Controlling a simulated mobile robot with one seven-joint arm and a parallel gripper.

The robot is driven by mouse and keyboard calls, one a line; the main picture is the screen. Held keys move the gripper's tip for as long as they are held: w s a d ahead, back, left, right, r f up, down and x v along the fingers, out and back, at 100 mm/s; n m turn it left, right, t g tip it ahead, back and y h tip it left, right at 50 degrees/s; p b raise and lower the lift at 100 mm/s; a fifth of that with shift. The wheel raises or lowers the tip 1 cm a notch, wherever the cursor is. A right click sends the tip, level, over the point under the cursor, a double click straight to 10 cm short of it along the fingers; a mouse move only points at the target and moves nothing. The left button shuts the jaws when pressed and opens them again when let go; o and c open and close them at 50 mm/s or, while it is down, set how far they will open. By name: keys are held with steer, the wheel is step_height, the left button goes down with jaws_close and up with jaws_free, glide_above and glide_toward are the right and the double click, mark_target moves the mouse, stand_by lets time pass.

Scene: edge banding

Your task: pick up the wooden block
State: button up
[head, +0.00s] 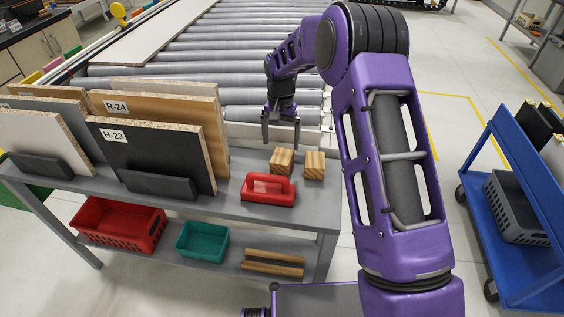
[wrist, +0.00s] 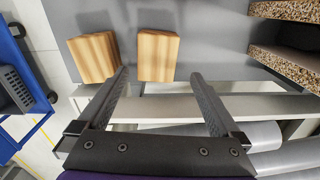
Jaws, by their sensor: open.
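Two striped wooden blocks stand on the grey bench top near its right end. In the head view the left block (head: 281,161) is nearer my gripper and the right block (head: 315,165) stands beside it, with a small gap. In the wrist view one block (wrist: 158,55) lies beyond the fingertips, roughly between their lines, and the other block (wrist: 93,57) is to its left. My gripper (head: 281,146) points down just behind the blocks. Its fingers are apart with nothing between them, as the wrist view (wrist: 158,75) also shows.
A red-handled tool (head: 268,189) lies in front of the blocks on the bench (head: 235,203). Upright panels (head: 150,160) stand in holders to the left. A roller conveyor (head: 240,60) runs behind. A blue cart (head: 500,215) stands at right.

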mark_target(282, 156)
steer(key=shift+f, duration=0.8)
steer(key=f, duration=0.4)
steer(key=shift+s+d, duration=0.15)
steer(key=shift+s, duration=0.25)
steer(key=shift+f, duration=0.65)
steer(key=shift+w+r, duration=0.1)
steer(key=c, duration=1.4)
